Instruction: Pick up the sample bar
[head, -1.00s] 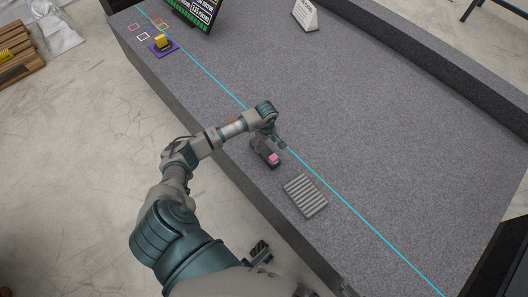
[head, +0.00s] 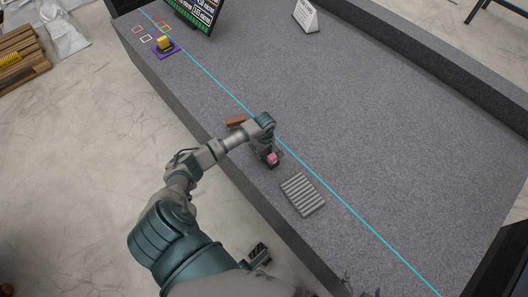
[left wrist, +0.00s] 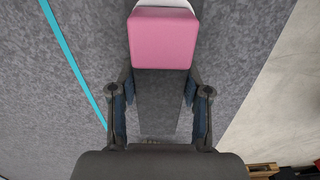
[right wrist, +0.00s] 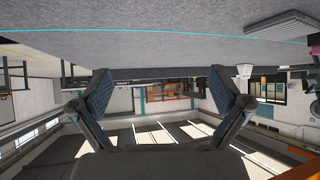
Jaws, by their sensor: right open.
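The sample bar, a dark grey bar with a pink end block (head: 272,158), lies on the granite bed near its front edge. In the left wrist view the bar's grey body (left wrist: 159,100) runs between the fingers, and its pink block sits beyond the fingertips. My left gripper (head: 268,154) is down over the bar. In the left wrist view its fingers (left wrist: 160,92) are apart, one on each side of the bar, with a gap showing along its lower part. My right gripper (right wrist: 158,88) is open and empty, away from the bar.
A ribbed grey block (head: 303,194) lies just right of the bar. A brown block (head: 236,121) lies behind my left wrist. A cyan line (head: 330,200) runs along the granite bed (head: 400,130). A yellow piece (head: 163,42) sits on a purple pad at the far left.

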